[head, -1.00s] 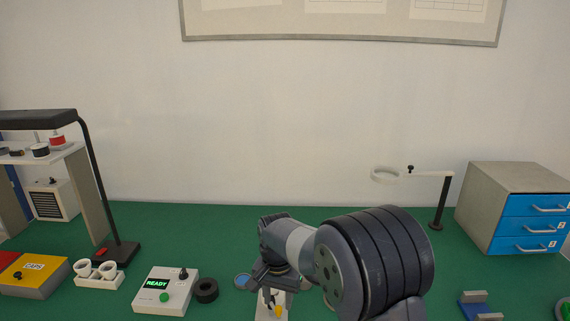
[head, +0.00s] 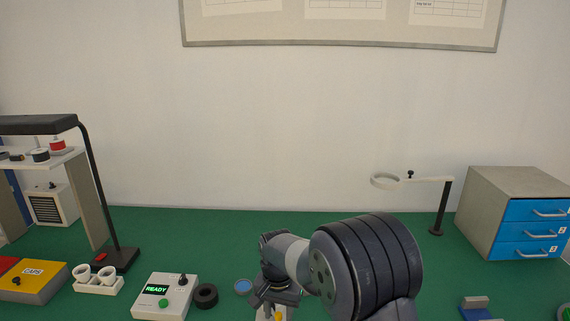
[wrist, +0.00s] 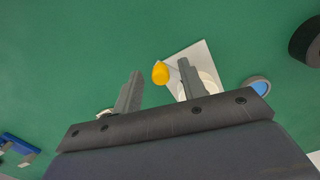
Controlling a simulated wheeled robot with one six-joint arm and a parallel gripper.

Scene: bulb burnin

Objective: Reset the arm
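My arm fills the lower middle of the head view, with my gripper (head: 274,300) pointing down over the green bench, its fingers mostly hidden by the wrist and the picture edge. In the wrist view, my gripper (wrist: 158,88) has its two grey fingers spread apart with nothing gripped between them. A white plate (wrist: 205,58) with a round pale part lies below, close to the right finger. A yellow piece (wrist: 160,73) shows between the fingertips, at the plate's left edge; I cannot tell its exact height. It also shows in the head view (head: 278,315).
A tester reading READY (head: 165,295), a black ring (head: 206,295) and a blue-topped disc (head: 243,286) are left of my gripper. A lamp (head: 119,256) stands farther left. A magnifier stand (head: 441,210) and drawer cabinet (head: 483,215) are right. The back middle is clear.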

